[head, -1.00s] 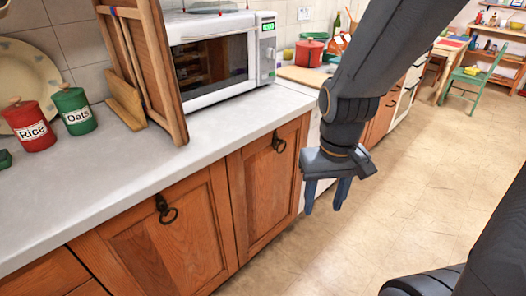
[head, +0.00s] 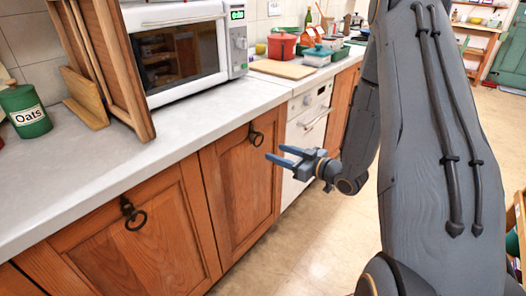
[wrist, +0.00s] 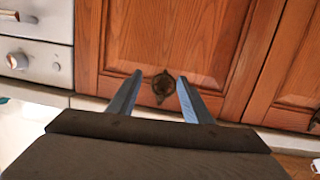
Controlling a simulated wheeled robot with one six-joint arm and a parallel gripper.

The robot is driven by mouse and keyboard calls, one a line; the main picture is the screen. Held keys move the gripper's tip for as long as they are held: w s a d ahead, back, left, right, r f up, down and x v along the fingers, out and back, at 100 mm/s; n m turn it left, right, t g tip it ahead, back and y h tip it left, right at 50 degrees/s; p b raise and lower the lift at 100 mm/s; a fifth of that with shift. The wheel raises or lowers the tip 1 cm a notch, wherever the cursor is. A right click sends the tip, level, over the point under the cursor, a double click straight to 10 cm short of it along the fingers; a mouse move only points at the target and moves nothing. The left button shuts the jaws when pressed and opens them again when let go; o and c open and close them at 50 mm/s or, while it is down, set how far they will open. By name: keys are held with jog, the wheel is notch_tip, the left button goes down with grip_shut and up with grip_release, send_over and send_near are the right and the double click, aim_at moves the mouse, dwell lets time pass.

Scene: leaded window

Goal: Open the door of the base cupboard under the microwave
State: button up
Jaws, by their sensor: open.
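The microwave (head: 175,50) stands on the counter. Below it is a wooden cupboard door (head: 235,190) with a dark ring handle (head: 256,134) near its top. The door is shut. My gripper (head: 275,153) is open and empty, its blue fingers pointing at this door just right of and below the handle in the head view. In the wrist view the picture is turned over, with the counter edge low. There the handle (wrist: 163,88) shows between the open fingers (wrist: 160,77), apart from both. How far the fingertips are from the handle is hard to tell.
A second wooden door (head: 140,240) with its own ring handle (head: 132,214) is to the left, shut. A white appliance (head: 306,135) with a bar handle adjoins on the right. The floor (head: 320,235) before the cupboards is clear.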

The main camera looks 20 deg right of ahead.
jog(key=w+a+y, duration=0.2)
jog(key=w+a, duration=0.2)
jog(key=w, duration=0.1)
jog(key=shift+a+r+t, duration=0.15)
jog(key=shift+a+t, duration=0.15)
jog(key=shift+t, duration=0.1)
grip_shut()
